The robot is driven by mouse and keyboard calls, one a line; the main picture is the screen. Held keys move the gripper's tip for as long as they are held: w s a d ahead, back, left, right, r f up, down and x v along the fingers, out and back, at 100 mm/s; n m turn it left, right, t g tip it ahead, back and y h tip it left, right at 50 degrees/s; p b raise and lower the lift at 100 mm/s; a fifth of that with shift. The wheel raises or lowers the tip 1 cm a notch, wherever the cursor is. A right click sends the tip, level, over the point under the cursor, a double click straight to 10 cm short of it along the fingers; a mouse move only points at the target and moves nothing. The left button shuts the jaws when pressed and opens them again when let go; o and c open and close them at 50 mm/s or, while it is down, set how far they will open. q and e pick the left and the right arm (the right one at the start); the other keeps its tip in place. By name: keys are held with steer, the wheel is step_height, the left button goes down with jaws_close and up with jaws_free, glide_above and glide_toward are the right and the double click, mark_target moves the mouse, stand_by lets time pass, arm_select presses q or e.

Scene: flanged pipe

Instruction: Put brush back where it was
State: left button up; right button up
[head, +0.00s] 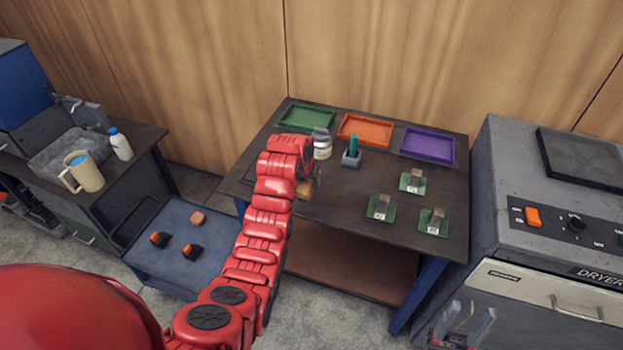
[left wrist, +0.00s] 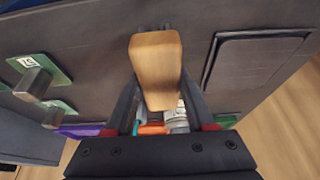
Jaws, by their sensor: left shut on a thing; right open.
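The brush (left wrist: 155,65) has a tan wooden block body, with a dark end at the top of the left wrist view. My left gripper (left wrist: 156,88) is shut on the wooden body. In the head view, my left gripper (head: 313,184) is over the left part of the dark table (head: 345,225), and only a small tan piece of the brush (head: 304,190) shows beside it. I cannot tell whether the brush touches the table. My right gripper (head: 466,325) is open and empty at the bottom right, in front of the dryer.
Green (head: 307,118), orange (head: 365,129) and purple (head: 428,145) trays line the table's back. A white jar (head: 322,149) and a holder (head: 352,159) with a teal item stand before them. Green boards (head: 381,208) lie at right. A dark framed rectangle (left wrist: 255,70) lies beside the brush.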

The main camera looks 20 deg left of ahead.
arm_select(q)
steer(key=w, duration=0.3)
steer(key=shift+a+f+p, duration=0.1)
steer(key=shift+f+p, duration=0.1)
steer(key=shift+p, duration=0.2)
steer(key=shift+w+r, duration=0.1)
steer(key=shift+w, duration=0.25)
steer(key=shift+w+a, duration=0.1)
steer(key=shift+w, duration=0.15)
steer(key=shift+w+f, duration=0.1)
steer(key=shift+f, duration=0.1)
step_height(320, 180, down, 2)
steer(key=shift+f+p, duration=0.2)
steer(key=shift+p, duration=0.85)
steer(key=shift+f, duration=0.5)
steer(key=shift+f, duration=0.1)
